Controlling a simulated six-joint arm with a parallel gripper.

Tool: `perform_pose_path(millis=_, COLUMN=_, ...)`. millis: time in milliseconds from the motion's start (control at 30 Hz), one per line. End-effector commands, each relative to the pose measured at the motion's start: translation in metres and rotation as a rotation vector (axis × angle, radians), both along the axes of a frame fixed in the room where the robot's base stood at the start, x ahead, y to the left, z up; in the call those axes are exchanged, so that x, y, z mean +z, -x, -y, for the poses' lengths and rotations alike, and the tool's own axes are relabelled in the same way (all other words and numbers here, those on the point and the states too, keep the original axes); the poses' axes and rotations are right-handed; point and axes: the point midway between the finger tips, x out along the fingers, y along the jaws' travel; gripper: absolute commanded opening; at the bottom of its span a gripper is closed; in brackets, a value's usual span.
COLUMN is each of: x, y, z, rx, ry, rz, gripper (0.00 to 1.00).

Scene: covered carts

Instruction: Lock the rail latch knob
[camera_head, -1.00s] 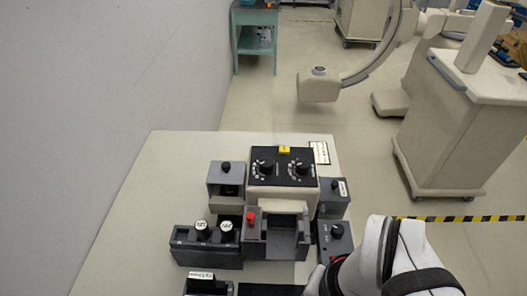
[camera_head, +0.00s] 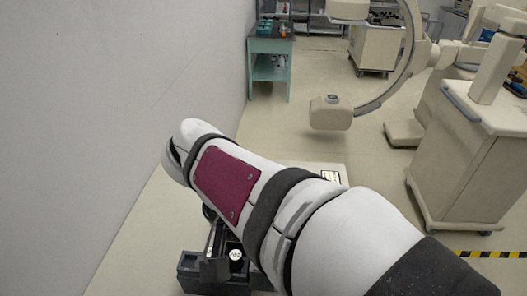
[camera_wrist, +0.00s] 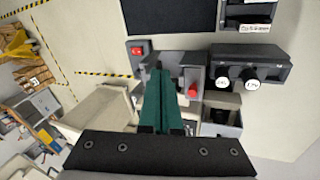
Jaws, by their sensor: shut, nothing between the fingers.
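My gripper (camera_wrist: 157,66) shows in the wrist view with its long teal fingers together and empty, over the grey devices on the cart. A red knob (camera_wrist: 192,92) stands on a grey block just right of the fingers. A dark box with two white-capped black knobs (camera_wrist: 252,85) is further right. A red switch (camera_wrist: 137,50) is left of the fingertips. I cannot tell for sure which part is the rail latch knob. In the head view my arm covers most of the cart; one white-capped knob (camera_head: 235,255) shows below it.
A beige housing (camera_wrist: 100,118) is at the left. In the head view a wall is at left, with a teal table (camera_head: 270,65) and a beige cabinet (camera_head: 465,150) beyond.

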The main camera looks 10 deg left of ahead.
Motion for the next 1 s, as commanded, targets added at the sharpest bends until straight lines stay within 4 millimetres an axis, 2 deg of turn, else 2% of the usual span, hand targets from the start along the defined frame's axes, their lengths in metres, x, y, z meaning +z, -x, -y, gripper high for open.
perform_pose_path(millis=33, x=0.002, y=-0.012, z=-0.035, rx=0.054, ry=0.061, rz=0.055, gripper=0.0)
perform_pose_path(millis=100, x=0.006, y=-0.022, z=-0.077, rx=0.093, ry=0.121, rz=0.146, gripper=0.0)
perform_pose_path(millis=200, x=0.009, y=-0.025, z=-0.12, rx=0.127, ry=0.16, rz=0.249, gripper=0.0)
perform_pose_path(millis=300, x=0.01, y=-0.023, z=-0.142, rx=0.141, ry=0.171, rz=0.305, gripper=0.0)
perform_pose_path(millis=400, x=0.01, y=-0.023, z=-0.147, rx=0.143, ry=0.173, rz=0.32, gripper=0.0)
perform_pose_path(millis=733, x=0.005, y=-0.026, z=-0.143, rx=0.142, ry=0.175, rz=0.317, gripper=0.0)
perform_pose_path(millis=1000, x=-0.038, y=-0.046, z=-0.117, rx=0.142, ry=0.177, rz=0.315, gripper=0.0)
